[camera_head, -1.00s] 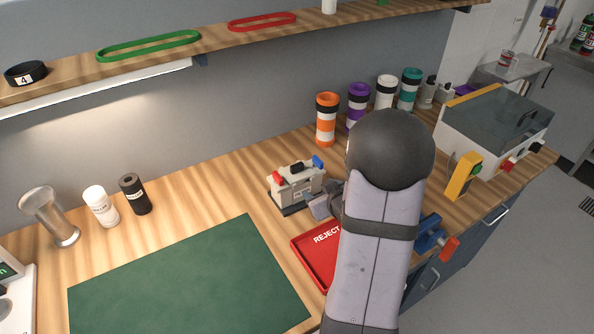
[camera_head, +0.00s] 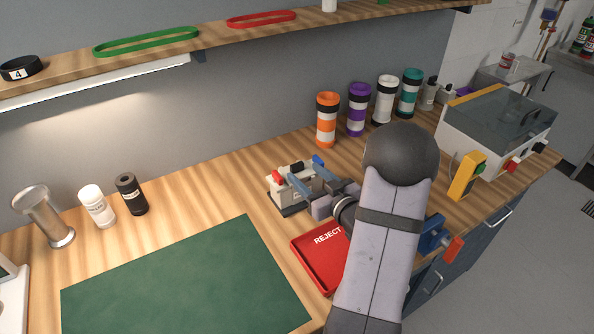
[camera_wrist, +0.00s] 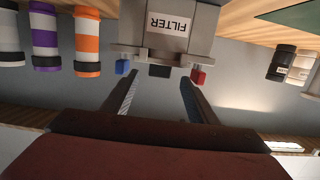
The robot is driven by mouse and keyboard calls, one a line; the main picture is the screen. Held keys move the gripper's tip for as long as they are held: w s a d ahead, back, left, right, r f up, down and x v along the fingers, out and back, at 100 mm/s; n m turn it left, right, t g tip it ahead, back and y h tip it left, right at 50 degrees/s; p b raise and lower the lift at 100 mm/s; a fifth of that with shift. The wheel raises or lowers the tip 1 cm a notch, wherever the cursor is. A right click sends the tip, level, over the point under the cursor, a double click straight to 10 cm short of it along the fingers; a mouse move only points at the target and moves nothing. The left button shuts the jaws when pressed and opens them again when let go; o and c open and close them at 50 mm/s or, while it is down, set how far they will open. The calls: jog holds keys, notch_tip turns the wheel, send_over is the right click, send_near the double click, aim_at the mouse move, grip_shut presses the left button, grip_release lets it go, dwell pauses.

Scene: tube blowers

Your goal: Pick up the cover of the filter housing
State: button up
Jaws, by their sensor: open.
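The filter housing (camera_head: 286,198) is a light grey box on a dark base, standing on the bench in the head view. Its top carries a red piece, a blue piece and a dark knob. In the wrist view the housing (camera_wrist: 177,38) is upside down, with a FILTER label and the red and blue pieces at its edge. I cannot make out clearly where the cover meets the body.
A red REJECT tray (camera_head: 318,262) lies just in front of the housing. Orange (camera_head: 327,122), purple (camera_head: 357,110), white and teal striped cylinders stand behind. A yellow-edged machine (camera_head: 495,130) is at right. A green mat (camera_head: 185,285) covers the left front.

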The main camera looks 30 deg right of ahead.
aim_at(297, 164)
jog(key=shift+w, duration=0.3)
jog(key=shift+w+p, duration=0.35)
jog(key=shift+w, duration=0.05)
jog(key=w+p, duration=0.1)
jog(key=w, duration=0.2)
jog(key=shift+f+p, duration=0.1)
jog(key=shift+p, duration=0.2)
jog(key=shift+w+f, duration=0.15)
jog(key=shift+w, duration=0.5)
jog(key=c, duration=1.2)
jog(key=shift+r, duration=0.2)
